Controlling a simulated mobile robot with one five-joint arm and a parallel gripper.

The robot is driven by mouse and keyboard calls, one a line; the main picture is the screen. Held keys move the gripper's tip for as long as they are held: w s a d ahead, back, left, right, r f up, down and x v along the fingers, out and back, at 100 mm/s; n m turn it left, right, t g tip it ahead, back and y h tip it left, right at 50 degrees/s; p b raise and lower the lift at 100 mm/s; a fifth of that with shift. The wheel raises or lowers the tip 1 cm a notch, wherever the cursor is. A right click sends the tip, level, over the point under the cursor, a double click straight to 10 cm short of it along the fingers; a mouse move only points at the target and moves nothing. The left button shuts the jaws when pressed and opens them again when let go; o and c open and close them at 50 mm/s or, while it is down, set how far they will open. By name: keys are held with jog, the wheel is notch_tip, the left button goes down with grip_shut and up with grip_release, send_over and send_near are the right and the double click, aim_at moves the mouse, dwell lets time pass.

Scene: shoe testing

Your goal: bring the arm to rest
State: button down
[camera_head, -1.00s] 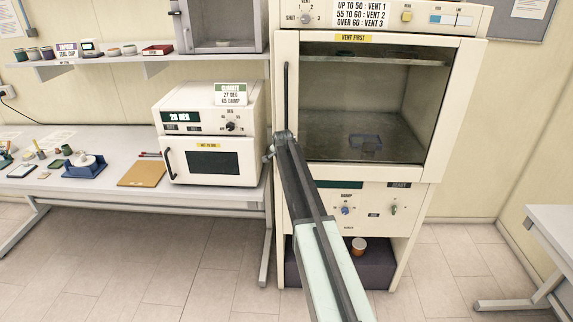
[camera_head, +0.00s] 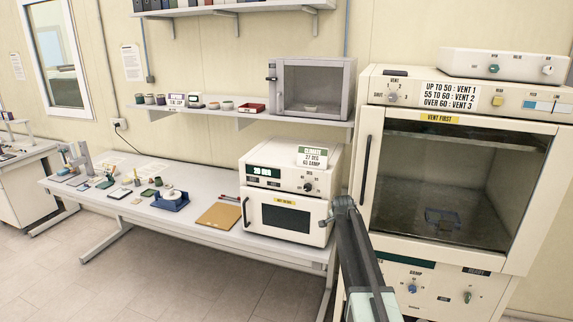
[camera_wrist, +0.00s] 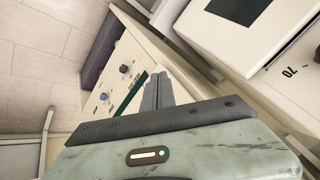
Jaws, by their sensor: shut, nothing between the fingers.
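My arm reaches up from the bottom of the head view, with my gripper (camera_head: 344,204) at its far end, in front of the gap between the small white oven and the large cabinet. In the wrist view my gripper (camera_wrist: 158,92) has its two grey fingers together, with nothing between them. The cabinet's control panel (camera_wrist: 112,85) shows beyond the fingers. I cannot tell how far the fingers are from the cabinet front.
The large cabinet (camera_head: 455,119) has its door shut, with a dark blue object inside. The small oven (camera_head: 285,217) sits on the bench (camera_head: 115,208) beside a tan board (camera_head: 219,215). A shelf (camera_head: 230,113) holds a grey cabinet (camera_head: 313,86). Floor at lower left is clear.

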jog(key=s+a+f+n+g+b, duration=0.1)
jog(key=s+a+f+n+b, duration=0.15)
jog(key=s+f+b, duration=0.35)
jog(key=s+a+f+n+g+y+b, duration=0.1)
jog(key=s+a+f, duration=0.3)
jog(key=s, duration=0.4)
jog(key=s+a+f+n+b, duration=0.1)
jog(key=s+a+f+b, duration=0.35)
jog(key=s, duration=0.35)
jog(key=s+a+f+n+g, duration=0.1)
jog(key=s+n, duration=0.3)
jog(key=s, duration=0.4)
jog(key=s+a+f+n+g+y, duration=0.1)
jog(key=s+n+g, duration=0.2)
jog(key=s, duration=0.5)
jog(key=shift+f+n, duration=0.3)
jog(key=shift+n, duration=0.35)
jog(key=shift+w, duration=0.1)
